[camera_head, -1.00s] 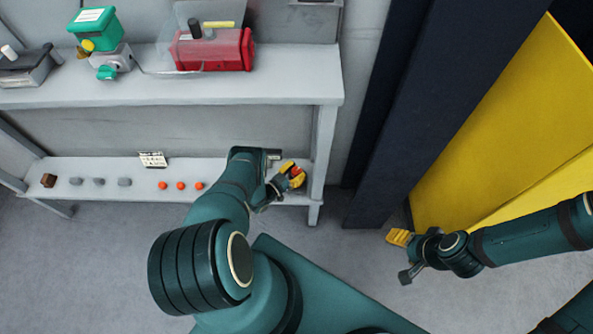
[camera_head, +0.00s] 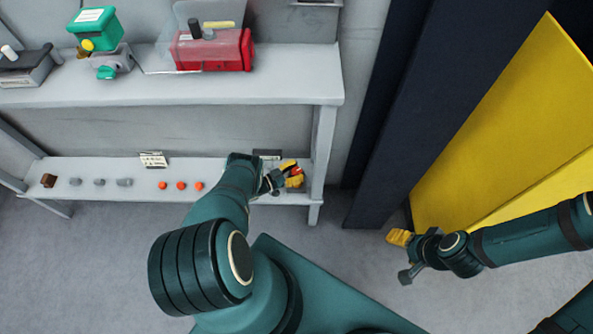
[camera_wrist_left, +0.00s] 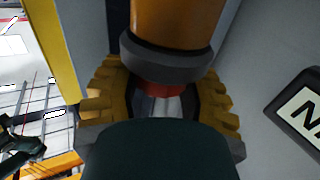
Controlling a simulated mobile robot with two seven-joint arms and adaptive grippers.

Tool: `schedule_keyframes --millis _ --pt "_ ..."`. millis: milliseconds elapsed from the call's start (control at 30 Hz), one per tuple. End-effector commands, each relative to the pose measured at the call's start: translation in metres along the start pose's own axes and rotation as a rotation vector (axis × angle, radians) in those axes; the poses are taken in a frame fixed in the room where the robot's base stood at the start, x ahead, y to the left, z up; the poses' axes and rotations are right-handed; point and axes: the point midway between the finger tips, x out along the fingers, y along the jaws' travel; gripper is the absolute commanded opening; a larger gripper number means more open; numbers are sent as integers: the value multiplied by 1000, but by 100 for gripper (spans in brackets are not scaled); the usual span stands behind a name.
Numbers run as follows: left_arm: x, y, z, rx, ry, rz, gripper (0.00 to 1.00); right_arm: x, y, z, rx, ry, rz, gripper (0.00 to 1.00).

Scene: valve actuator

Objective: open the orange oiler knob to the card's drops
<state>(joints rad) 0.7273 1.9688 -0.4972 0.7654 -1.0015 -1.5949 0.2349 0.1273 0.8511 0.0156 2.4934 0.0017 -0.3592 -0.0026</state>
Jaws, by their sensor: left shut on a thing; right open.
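My left gripper (camera_head: 293,174) is at the right end of the lower shelf, its yellow fingers closed around the orange-red oiler knob (camera_head: 297,171). In the left wrist view the knob (camera_wrist_left: 160,89) sits between the two fingers, right beside a grey collar (camera_wrist_left: 165,63) and an orange cylinder (camera_wrist_left: 175,22). The finger pads partly hide the knob, and its turn cannot be read. The card (camera_head: 152,160) stands at the back of the lower shelf; its writing is too small to read. My right gripper (camera_head: 399,238) is open and empty, over the floor at the right.
The upper shelf holds a green-topped valve actuator (camera_head: 98,35) and a red box (camera_head: 215,50). A shelf leg (camera_head: 322,150) stands close right of my left gripper. A yellow panel (camera_head: 490,130) rises at the right.

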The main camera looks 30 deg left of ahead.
Motion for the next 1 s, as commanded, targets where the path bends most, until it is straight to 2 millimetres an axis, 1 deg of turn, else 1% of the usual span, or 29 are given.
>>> schedule_keyframes --millis 33,67,100,133,433,567,667,900,1000 --pt "1 0 -1 1 3 1 9 0 0 0 0 0 0 62" --pt "2 0 -1 1 3 1 54 0 0 0 0 0 0 62" --pt "1 0 -1 1 3 1 68 0 0 0 0 0 0 62" --pt "1 0 -1 1 3 0 77 0 0 0 0 0 0 62" --pt "0 0 0 0 1 -1 77 0 0 0 0 0 0 62" --pt "-8 0 0 -1 0 -2 77 0 0 0 0 0 0 62" --pt "-22 -1 0 0 -1 -3 77 0 0 0 0 0 0 62" --pt "-71 -1 0 1 0 -3 77 0 0 0 0 0 0 62" --pt "-90 0 0 0 0 -2 77 0 0 0 0 0 0 62"
